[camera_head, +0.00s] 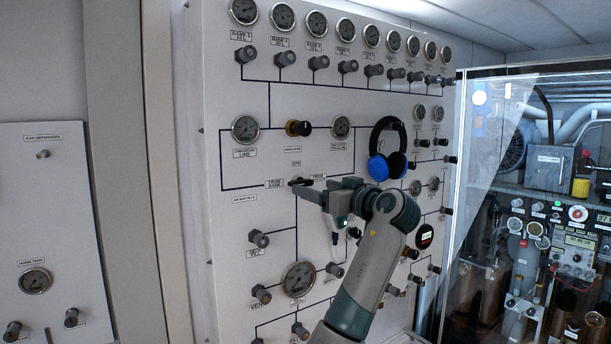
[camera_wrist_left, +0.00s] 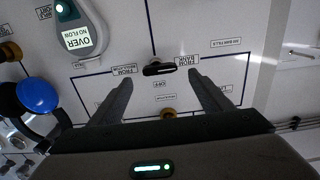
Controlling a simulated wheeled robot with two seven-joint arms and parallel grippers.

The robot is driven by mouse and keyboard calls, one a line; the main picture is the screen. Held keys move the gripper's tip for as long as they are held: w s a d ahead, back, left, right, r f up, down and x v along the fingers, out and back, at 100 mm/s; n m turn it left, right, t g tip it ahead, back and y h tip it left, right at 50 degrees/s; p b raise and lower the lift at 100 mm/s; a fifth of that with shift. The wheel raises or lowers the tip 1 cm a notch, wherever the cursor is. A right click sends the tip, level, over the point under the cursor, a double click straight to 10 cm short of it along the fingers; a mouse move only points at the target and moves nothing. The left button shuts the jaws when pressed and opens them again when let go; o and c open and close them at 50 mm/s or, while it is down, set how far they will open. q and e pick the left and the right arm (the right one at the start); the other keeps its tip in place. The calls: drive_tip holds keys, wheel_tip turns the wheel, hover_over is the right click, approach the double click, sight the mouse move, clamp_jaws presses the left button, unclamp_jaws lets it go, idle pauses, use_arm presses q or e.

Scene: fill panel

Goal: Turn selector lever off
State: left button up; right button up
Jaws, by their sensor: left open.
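The selector lever (camera_head: 299,182) is a small black handle on the white panel, between labels reading FROM BANK and one starting FROM. In the left wrist view the lever (camera_wrist_left: 159,69) lies roughly level, with an OFF label beside it; that view is upside down. My left gripper (camera_head: 318,192) is in front of the panel, close to the lever's right and just below it. It is open, and in the left wrist view its two fingers (camera_wrist_left: 161,80) stand on either side of the lever's line, with nothing between them. I see no contact. My right gripper is not in view.
Blue and black headphones (camera_head: 376,166) hang on the panel right of the lever. A black and brass knob (camera_head: 298,128) sits above it. Gauges such as the LINE gauge (camera_head: 245,129) and several grey valves surround it. A clear screen (camera_head: 470,200) stands at the right.

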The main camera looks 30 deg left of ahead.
sight(303, 184)
use_arm(q)
drive_tip(key=p+x, duration=0.2)
drive_tip(key=x, duration=0.2)
drive_tip(key=shift+a+r, duration=0.1)
drive_tip(key=shift+r, duration=0.1)
drive_tip(key=shift+p+x, duration=0.3)
drive_tip(key=shift+x, duration=0.55)
drive_tip(key=shift+f, duration=0.2)
drive_tip(key=shift+c, duration=0.6)
drive_tip(key=c, duration=0.9)
